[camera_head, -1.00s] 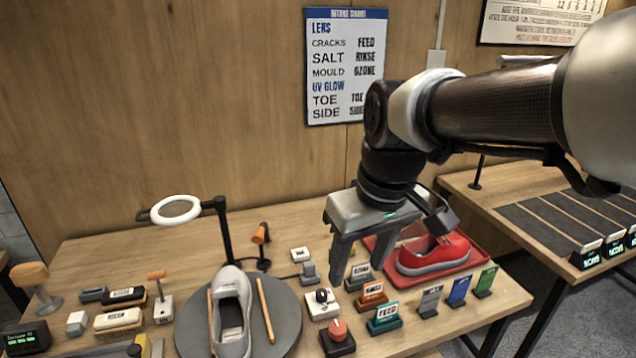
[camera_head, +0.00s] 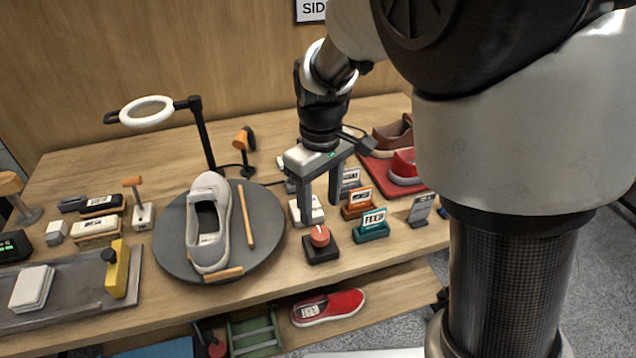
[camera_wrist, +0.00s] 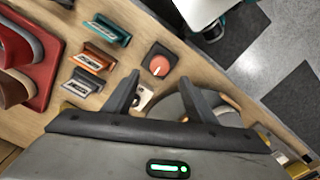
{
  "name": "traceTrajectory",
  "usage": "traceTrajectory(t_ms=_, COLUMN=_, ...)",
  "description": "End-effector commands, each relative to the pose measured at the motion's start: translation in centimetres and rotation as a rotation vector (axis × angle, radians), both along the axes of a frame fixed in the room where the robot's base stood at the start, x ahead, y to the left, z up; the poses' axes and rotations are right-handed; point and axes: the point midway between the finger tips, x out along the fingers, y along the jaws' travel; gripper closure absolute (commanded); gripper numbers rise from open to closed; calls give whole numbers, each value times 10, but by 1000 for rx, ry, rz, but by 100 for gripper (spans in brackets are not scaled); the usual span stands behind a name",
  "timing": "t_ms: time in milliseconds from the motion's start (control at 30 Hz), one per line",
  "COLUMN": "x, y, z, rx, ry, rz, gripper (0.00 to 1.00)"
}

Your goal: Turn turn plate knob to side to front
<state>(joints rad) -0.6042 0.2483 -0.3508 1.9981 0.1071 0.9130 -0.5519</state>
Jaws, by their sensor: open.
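The turn plate (camera_head: 170,250) is a round grey disc on the table with a light grey sneaker (camera_head: 208,225) on it. An orange-red knob (camera_head: 320,236) on a black square base stands right of the plate, near the table's front edge. The knob also shows in the wrist view (camera_wrist: 159,66), with a pale pointer line on its top. My gripper (camera_head: 322,210) is open and empty, fingers down, just behind and above the knob. In the wrist view the knob lies beyond the fingertips, near the left one. I cannot tell any contact.
A white switch box (camera_head: 308,212) sits behind the knob, close to the left finger. A green FEED block (camera_head: 373,226) and an orange block (camera_head: 358,203) stand to the right. A wooden stick (camera_head: 246,216) lies on the plate. A red tray (camera_head: 380,172) holds shoes farther back.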

Motion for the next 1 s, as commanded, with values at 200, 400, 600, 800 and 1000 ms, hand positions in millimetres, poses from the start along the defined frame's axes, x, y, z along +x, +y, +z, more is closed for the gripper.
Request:
traceTrajectory(t_ms=200, x=-1, y=-1, z=-48, rx=-2, ry=4, rz=-2, gripper=49)
traceTrajectory(t_ms=400, x=0, y=0, z=-73, rx=-1, ry=1, rz=-1, gripper=49)
traceTrajectory(t_ms=600, x=0, y=0, z=-80, rx=0, ry=0, rz=-1, gripper=49)
traceTrajectory(t_ms=800, x=0, y=0, z=-80, rx=0, ry=0, rz=-1, gripper=49)
traceTrajectory(t_ms=1000, x=0, y=0, z=-79, rx=1, ry=-1, rz=-1, gripper=81)
